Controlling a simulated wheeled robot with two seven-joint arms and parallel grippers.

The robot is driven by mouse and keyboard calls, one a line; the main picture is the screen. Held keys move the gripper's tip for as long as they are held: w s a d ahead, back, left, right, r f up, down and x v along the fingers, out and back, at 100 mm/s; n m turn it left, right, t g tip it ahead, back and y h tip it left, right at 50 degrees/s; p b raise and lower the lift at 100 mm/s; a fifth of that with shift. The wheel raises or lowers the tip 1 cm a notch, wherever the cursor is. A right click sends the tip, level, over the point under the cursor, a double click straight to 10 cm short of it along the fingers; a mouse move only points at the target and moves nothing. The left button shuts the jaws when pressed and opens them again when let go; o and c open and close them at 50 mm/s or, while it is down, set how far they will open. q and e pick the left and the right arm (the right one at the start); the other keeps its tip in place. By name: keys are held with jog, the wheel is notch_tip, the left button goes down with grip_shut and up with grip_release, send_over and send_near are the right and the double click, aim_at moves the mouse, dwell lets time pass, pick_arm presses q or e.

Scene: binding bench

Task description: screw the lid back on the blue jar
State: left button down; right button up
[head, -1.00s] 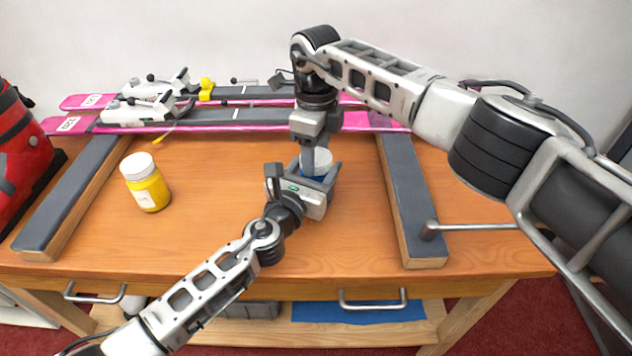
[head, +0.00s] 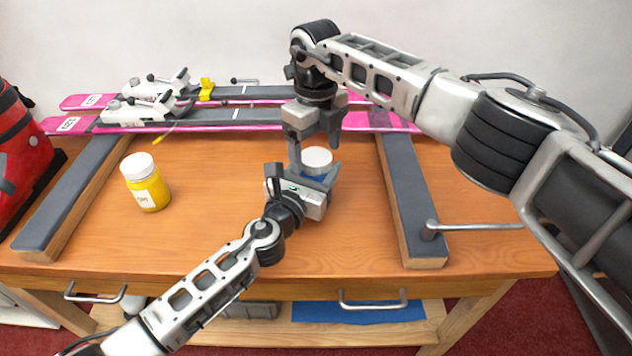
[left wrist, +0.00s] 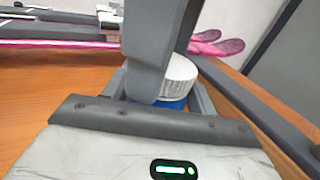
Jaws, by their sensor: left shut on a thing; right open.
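The blue jar (head: 312,177) stands at mid-bench, mostly hidden, and its blue side shows in the left wrist view (left wrist: 173,104). My left gripper (head: 306,183) is shut around it. The white lid (head: 318,157) sits on top of the jar and shows in the left wrist view (left wrist: 178,79); I cannot tell how tightly it is threaded. My right gripper (head: 316,143) points down just above the lid. It is open, its fingers apart on either side of the lid's top.
A yellow jar with a white lid (head: 148,184) stands at left. Pink skis (head: 240,117) with bindings lie along the back. Grey-topped wooden supports (head: 410,195) flank the work area. A red bag (head: 22,140) is at far left. The bench front (head: 190,255) is clear.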

notch_tip(320, 180, up, 11)
dwell(0.3)
jog(key=shift+r, duration=0.1)
pick_arm(q)
jog(key=shift+c, duration=2)
grip_release()
jog(key=v, duration=1.4)
jog(key=shift+s+a+f, duration=0.1)
jog(key=shift+s+a, duration=0.1)
jog(key=shift+s, duration=0.15)
jog(key=shift+s+a, duration=0.25)
jog(key=shift+s, duration=0.3)
